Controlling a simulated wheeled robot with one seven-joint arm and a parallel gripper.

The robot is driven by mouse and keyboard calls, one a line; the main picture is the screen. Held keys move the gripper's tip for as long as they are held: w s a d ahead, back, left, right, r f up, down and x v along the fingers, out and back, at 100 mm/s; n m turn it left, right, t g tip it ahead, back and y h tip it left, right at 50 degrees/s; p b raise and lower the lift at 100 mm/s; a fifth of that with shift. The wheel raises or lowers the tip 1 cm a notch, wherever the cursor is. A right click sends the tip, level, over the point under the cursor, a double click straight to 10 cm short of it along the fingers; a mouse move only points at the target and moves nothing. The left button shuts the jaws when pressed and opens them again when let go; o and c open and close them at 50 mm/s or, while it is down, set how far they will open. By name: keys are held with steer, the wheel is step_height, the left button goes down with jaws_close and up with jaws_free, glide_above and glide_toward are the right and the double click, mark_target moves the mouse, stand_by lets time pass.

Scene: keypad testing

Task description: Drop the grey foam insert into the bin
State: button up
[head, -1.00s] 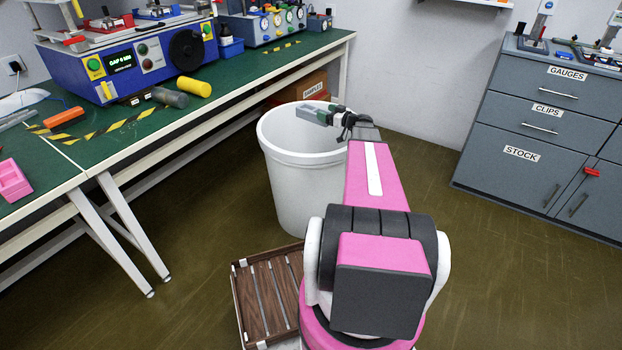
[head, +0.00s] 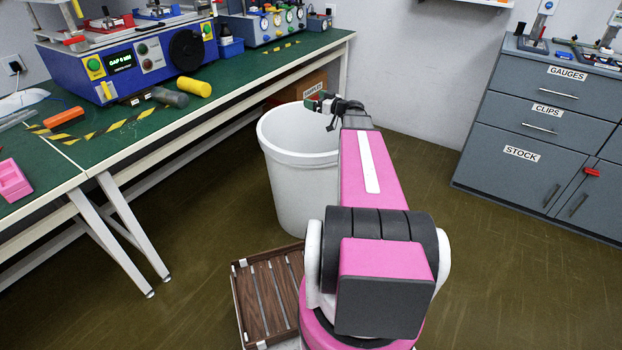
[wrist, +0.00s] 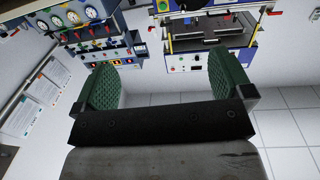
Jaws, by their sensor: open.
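The white bin (head: 300,180) stands on the floor beside the bench. Its inner wall shows, but its bottom is hidden. My gripper (head: 317,103) is above the bin's far rim in the head view. In the wrist view its green-padded fingers (wrist: 165,85) are wide apart with nothing between them. I do not see a grey foam insert that I can be sure of. A dark grey cylinder (head: 170,97) lies on the bench, and I cannot tell whether it is foam.
The green-topped bench (head: 225,84) runs along the left, with a yellow cylinder (head: 194,87) and a blue machine (head: 130,62). A slatted wooden tray (head: 270,300) lies on the floor before the bin. Grey cabinets (head: 540,130) stand right; the floor between is clear.

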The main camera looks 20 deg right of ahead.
steer(key=s+a+r, duration=0.1)
steer(key=a+r, duration=0.2)
steer(key=a, duration=0.3)
steer(key=shift+r, duration=0.3)
steer(key=shift+s, duration=0.15)
